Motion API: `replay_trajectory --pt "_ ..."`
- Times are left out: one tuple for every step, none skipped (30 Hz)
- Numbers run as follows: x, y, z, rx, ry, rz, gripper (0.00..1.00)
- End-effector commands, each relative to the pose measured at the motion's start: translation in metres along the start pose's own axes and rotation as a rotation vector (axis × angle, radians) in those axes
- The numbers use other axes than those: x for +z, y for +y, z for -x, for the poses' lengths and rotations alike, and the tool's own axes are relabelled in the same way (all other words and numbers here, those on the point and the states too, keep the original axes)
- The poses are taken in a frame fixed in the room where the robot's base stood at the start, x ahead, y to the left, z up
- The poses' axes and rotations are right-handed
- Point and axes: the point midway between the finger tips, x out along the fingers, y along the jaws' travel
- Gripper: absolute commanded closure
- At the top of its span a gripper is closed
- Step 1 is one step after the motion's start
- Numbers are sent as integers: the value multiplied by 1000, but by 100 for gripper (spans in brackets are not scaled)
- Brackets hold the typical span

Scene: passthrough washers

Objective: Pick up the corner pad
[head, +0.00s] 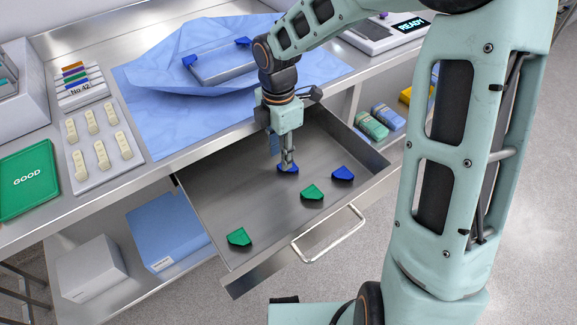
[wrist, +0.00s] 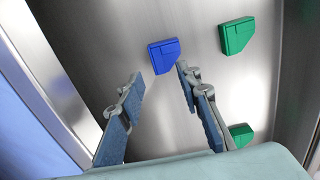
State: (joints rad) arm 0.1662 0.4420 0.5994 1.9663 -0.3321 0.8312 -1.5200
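My gripper (head: 287,166) points down into the open drawer. A blue corner pad (head: 288,170) lies on the drawer floor at its fingertips, partly hidden by the fingers in the head view. In the wrist view, the gripper (wrist: 160,76) has its two fingers apart with nothing between them, and a blue pad (wrist: 165,56) lies just beyond the tips. A second blue pad (head: 343,173) lies to the right in the drawer. One green pad (head: 312,191) is in front of it and another green pad (head: 239,237) is at the front left. Two green pads also show in the wrist view.
The metal drawer (head: 215,225) has raised walls close around the gripper and a front handle (head: 330,238). On the counter behind, a tray (head: 222,65) with blue pads on two corners rests on a blue wrap (head: 165,110). Several packs lie on the shelf at right.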

Motion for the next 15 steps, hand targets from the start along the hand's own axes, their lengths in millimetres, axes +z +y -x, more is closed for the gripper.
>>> replay_trajectory --pt "-1 -1 -12 -3 1 2 68" --pt "-1 0 -17 -2 1 2 68" --pt "-1 0 -23 -3 1 1 68" --pt "-1 -1 -27 -3 1 1 68" --pt "-1 0 -30 -2 1 1 68" --pt "-1 0 -33 -1 0 1 68" --pt "-1 0 -33 0 0 1 68" --pt "-1 0 -34 1 0 1 68" --pt "0 0 -33 1 -1 1 68" --pt "0 0 -33 1 -1 1 68" --pt "0 0 -33 1 -1 1 68" --pt "0 0 -33 1 -1 0 68" --pt "0 0 -33 1 -1 0 69" --pt "0 0 -33 1 -1 0 72" --pt "0 0 -33 1 -1 0 77"
